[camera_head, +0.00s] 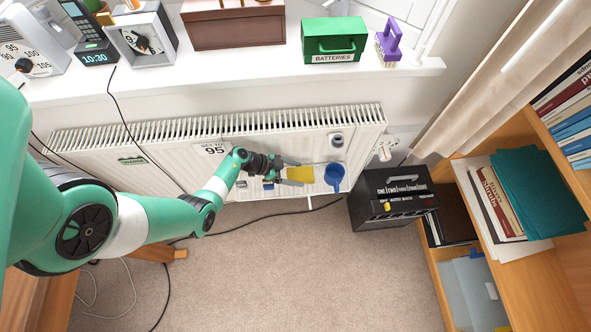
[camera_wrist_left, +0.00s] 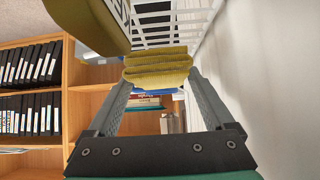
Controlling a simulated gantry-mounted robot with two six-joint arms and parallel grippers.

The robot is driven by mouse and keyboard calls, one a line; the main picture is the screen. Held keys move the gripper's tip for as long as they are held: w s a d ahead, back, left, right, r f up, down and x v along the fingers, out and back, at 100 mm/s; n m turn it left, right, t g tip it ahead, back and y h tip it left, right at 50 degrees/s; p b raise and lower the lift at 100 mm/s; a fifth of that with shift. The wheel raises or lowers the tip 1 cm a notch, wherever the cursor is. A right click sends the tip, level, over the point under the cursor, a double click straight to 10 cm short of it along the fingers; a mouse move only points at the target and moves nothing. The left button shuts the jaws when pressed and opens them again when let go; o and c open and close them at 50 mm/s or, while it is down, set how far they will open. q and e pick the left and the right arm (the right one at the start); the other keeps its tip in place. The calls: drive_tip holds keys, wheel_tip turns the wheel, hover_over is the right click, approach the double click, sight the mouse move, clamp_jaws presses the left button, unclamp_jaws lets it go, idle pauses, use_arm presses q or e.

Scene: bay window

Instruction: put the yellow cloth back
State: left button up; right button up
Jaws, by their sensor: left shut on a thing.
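The yellow cloth (camera_head: 301,173) is in front of the lower part of the white radiator (camera_head: 215,150), just left of a blue pot-like container (camera_head: 334,176). My left gripper (camera_head: 290,173) is shut on the cloth. In the left wrist view the folded, ribbed cloth (camera_wrist_left: 158,68) sits between the two grey fingertips (camera_wrist_left: 159,78). Whether the cloth touches anything below it is hard to tell. My right gripper is not in view.
A black box with a handle (camera_head: 395,198) stands on the carpet right of the radiator. A wooden bookcase (camera_head: 455,250) is further right. The sill above holds a green batteries box (camera_head: 333,42) and a purple brush-like thing (camera_head: 389,42). A dark cable crosses the floor.

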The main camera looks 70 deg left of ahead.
use_arm(q)
drive_tip(key=shift+f+b, duration=0.75)
drive_tip(key=shift+f, duration=0.65)
drive_tip(key=shift+f, duration=0.2)
drive_tip(key=o, duration=1.5)
drive_tip(key=shift+c, duration=0.2)
drive_tip(key=p+v, duration=0.7)
drive_tip(key=v, duration=0.3)
drive_tip(key=shift+s+a+r, duration=0.1)
drive_tip(key=shift+r, duration=0.2)
drive_tip(key=shift+s+r, duration=0.2)
drive_tip(key=shift+s, duration=0.3)
